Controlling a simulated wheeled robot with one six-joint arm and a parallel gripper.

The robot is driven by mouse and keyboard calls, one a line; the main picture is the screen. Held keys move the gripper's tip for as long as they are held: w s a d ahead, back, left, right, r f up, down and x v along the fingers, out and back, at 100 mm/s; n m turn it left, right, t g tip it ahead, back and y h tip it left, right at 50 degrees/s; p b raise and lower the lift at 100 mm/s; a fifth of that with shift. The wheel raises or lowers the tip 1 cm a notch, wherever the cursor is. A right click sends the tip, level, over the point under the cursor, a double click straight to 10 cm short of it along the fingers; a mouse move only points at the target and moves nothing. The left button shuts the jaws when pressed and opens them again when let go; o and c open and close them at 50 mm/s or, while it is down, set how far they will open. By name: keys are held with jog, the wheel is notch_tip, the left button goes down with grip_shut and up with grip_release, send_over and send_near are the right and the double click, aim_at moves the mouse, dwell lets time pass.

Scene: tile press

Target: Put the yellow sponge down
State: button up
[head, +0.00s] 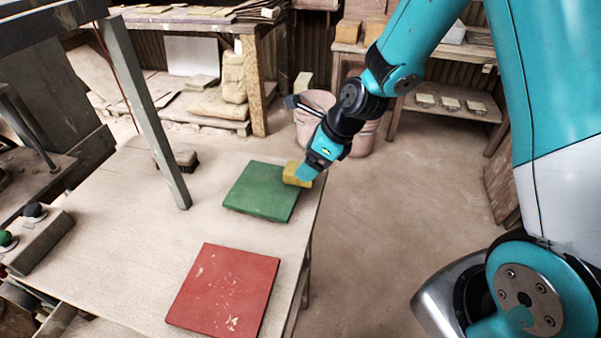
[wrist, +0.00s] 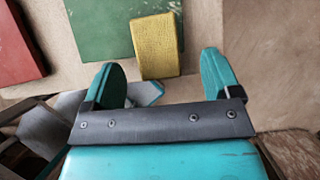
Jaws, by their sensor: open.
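The yellow sponge (head: 291,173) is a small block at the far right corner of the green tile (head: 258,192), close to the table's right edge. In the wrist view the sponge (wrist: 158,40) overlaps the green tile's edge (wrist: 95,28). I cannot tell how much of it rests on the tile. My gripper (head: 303,174) is at the sponge, partly covering it in the head view. In the wrist view my gripper (wrist: 160,72) is open, its fingers apart with a gap on either side of the sponge.
A red tile (head: 225,290) lies nearer on the table (head: 140,250). A dark brush (head: 180,161) lies behind the metal post (head: 145,110). A button box (head: 38,240) stands at the left. A pinkish bucket (head: 312,115) stands on the floor beyond the table.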

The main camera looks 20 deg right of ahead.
jog(key=x, duration=0.4)
jog(key=shift+a, duration=0.25)
jog(key=c, duration=1.1)
jog(key=shift+r, duration=0.1)
